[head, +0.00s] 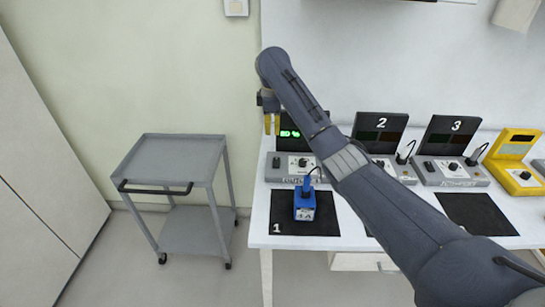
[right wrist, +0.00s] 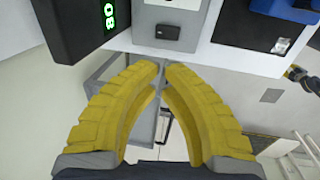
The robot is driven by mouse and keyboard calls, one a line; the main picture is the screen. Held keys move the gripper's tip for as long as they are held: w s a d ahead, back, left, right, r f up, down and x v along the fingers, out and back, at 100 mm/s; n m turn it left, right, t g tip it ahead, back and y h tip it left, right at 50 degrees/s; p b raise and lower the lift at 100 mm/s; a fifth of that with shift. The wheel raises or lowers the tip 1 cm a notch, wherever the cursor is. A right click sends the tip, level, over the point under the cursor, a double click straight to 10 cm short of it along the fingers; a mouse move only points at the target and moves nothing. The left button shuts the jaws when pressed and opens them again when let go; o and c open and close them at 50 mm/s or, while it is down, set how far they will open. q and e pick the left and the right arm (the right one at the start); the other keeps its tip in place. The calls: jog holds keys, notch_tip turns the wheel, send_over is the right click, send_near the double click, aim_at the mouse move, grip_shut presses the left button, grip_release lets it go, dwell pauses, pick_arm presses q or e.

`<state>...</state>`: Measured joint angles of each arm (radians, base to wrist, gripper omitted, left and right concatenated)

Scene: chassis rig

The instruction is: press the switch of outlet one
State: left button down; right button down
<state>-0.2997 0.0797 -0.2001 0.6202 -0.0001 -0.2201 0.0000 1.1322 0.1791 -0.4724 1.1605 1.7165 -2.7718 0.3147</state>
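Outlet one's grey unit (head: 289,173) stands at the table's left end, with a black display (head: 293,138) showing green digits behind it. Its small black switch (head: 276,162) is at the unit's left; it also shows in the right wrist view (right wrist: 168,31). My right gripper (head: 271,133) has its yellow fingers pointing down near the display's left side, above the switch. In the right wrist view, the fingertips (right wrist: 162,66) are close together with nothing between them, apart from the switch.
A blue block (head: 304,207) with a plug on top stands on the black mat (head: 325,222) marked 1. Units 2 (head: 382,166) and 3 (head: 452,172) and a yellow unit (head: 512,176) stand to the right. A grey trolley (head: 172,150) is left of the table.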

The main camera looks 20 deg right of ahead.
aim_at(273, 159)
jog(key=shift+w+a+f, duration=0.15)
jog(key=shift+w+a, duration=0.05)
dwell(0.5)
jog(key=shift+w+d+f, duration=0.15)
jog(key=shift+w+f, duration=0.1)
jog(key=shift+f, duration=2)
jog(key=shift+w+d+f, duration=0.2)
jog(key=shift+w+f, duration=0.05)
jog(key=shift+f, duration=2.05)
jog(key=shift+w+d+f, duration=0.15)
jog(key=shift+w+f, duration=0.1)
jog(key=shift+f, duration=2)
